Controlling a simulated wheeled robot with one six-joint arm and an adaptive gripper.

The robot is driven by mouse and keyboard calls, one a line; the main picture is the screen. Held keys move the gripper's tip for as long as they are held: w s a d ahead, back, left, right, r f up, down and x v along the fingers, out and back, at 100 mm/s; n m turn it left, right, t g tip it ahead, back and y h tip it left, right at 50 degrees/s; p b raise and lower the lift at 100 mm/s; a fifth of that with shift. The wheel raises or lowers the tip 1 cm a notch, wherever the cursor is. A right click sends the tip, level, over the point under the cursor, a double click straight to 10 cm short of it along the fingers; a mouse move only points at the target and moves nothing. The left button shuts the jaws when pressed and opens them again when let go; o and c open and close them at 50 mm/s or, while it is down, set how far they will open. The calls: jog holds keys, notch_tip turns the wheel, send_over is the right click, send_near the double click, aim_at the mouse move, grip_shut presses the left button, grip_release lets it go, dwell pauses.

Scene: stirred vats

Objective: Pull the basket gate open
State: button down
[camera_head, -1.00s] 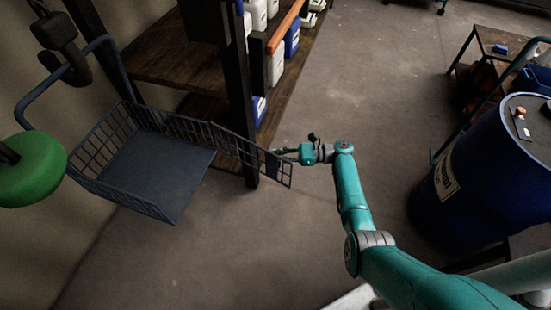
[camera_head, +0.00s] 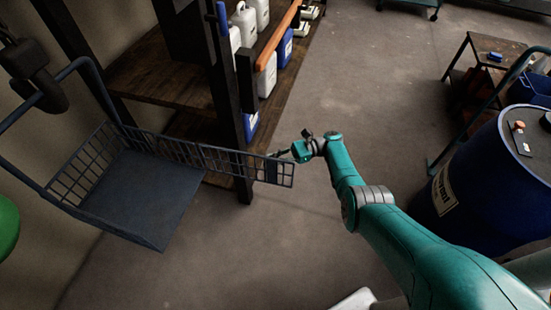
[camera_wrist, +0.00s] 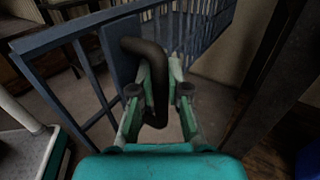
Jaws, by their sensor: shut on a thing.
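The grey-blue wire basket (camera_head: 150,195) hangs at the left in the head view, with its near right side open. Its barred gate (camera_head: 225,161) stands swung out to the right, past the shelf post. My gripper (camera_head: 279,154) is at the gate's free end. In the wrist view, my gripper (camera_wrist: 160,88) is shut on the dark curved handle (camera_wrist: 144,48), which passes between the fingers. The gate's plate and bars (camera_wrist: 75,37) show beside the handle there. The exact finger contact is partly hidden.
A shelf (camera_head: 165,75) with white and blue jugs stands behind the basket. A dark post (camera_head: 228,110) rises close behind the gate. A blue drum (camera_head: 490,185) stands at the right. The floor between is clear. A green round thing (camera_head: 6,228) shows at the left edge.

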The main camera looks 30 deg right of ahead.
dwell(0.3)
jog(key=c, duration=1.1)
grip_release()
jog(key=shift+c, duration=0.2)
jog(key=shift+r, duration=5)
